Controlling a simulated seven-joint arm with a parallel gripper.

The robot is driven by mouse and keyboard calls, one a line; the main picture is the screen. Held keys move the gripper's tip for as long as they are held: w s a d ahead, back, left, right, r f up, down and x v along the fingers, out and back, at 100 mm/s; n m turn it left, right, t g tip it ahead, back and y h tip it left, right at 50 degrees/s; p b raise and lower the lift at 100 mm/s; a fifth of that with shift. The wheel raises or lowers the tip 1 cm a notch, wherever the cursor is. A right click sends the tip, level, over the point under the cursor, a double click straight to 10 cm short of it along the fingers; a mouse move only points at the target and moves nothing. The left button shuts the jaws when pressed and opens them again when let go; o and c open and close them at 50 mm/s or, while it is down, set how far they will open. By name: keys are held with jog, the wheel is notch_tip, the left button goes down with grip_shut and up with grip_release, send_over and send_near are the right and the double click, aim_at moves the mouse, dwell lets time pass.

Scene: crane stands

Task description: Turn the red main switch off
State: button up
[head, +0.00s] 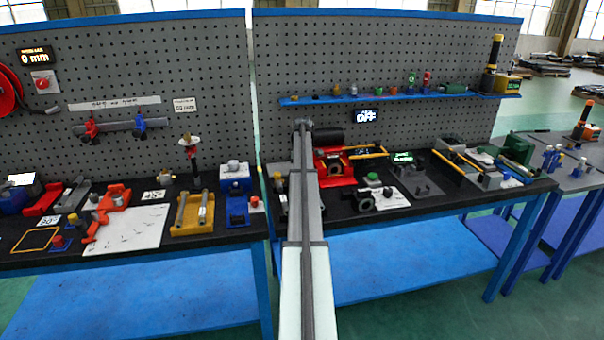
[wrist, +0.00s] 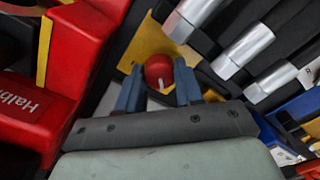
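A round red knob (wrist: 158,70) with a short white mark sits on a yellow plate (wrist: 150,42) in the wrist view. It looks like the red main switch. My gripper (wrist: 158,68) is open, with one blue-grey finger on each side of the knob. I cannot tell whether the fingers touch it. In the head view my arm reaches over the right-hand bench, and its far end hides the knob and the fingertips.
A red machine body (wrist: 75,60) with white lettering stands close on the left in the wrist view. Silver cylinders (wrist: 242,52) lie close on the right. In the head view, a black bench top (head: 455,203) holds several fixtures before a grey pegboard (head: 350,60).

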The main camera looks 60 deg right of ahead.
jog(key=shift+o, duration=0.8)
jog(key=shift+r, duration=0.15)
notch_tip(320, 180, up, 14)
jog(key=shift+f, duration=0.2)
